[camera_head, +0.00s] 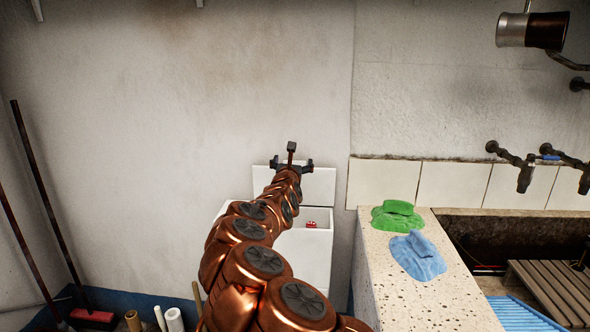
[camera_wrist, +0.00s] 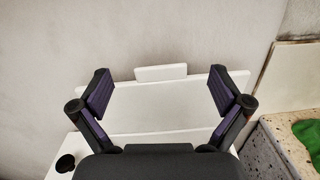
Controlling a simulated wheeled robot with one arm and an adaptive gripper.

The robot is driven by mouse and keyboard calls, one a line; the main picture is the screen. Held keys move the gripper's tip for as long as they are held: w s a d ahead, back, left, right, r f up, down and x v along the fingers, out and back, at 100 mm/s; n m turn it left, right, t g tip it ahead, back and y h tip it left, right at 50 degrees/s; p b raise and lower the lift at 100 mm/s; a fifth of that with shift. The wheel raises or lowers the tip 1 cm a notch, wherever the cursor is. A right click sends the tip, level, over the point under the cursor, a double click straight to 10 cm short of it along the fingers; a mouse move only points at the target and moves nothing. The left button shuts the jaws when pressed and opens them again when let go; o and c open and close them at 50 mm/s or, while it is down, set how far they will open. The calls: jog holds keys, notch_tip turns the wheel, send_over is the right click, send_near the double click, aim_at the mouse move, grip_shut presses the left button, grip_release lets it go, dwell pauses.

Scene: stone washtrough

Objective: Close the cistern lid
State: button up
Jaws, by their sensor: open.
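The white cistern (camera_head: 316,260) stands against the wall, left of the stone trough; my arm hides part of it. Its white lid (camera_head: 322,186) is raised, standing up close to the wall behind my gripper. In the wrist view the lid (camera_wrist: 160,108) spans the middle, with a small raised tab (camera_wrist: 160,73) on its top edge. My gripper (camera_head: 291,163) is in front of the lid. In the wrist view its two fingers (camera_wrist: 158,78) are spread wide, with nothing between them but the view of the lid. I cannot tell whether they touch it.
A small red item (camera_head: 311,224) shows at the cistern's open top. A green cloth (camera_head: 397,217) and a blue cloth (camera_head: 418,256) lie on the speckled stone ledge (camera_head: 400,300) to the right. Taps (camera_head: 524,180) are on the right wall. Brooms (camera_head: 40,190) lean at the left.

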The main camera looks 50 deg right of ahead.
aim_at(294, 161)
jog(key=shift+w+d+f+n, duration=0.25)
jog(key=shift+w+f+n, duration=0.05)
jog(key=shift+f, duration=0.35)
jog(key=shift+w+d+f+n, duration=0.25)
jog(key=shift+w+f+n, duration=0.05)
jog(key=shift+f, duration=0.3)
jog(key=shift+x, duration=1.35)
jog(key=shift+w+f, duration=0.1)
jog(key=shift+p+x, duration=0.65)
jog(key=shift+x, duration=0.7)
jog(key=shift+w+d, duration=0.1)
jog(key=shift+d, duration=0.2)
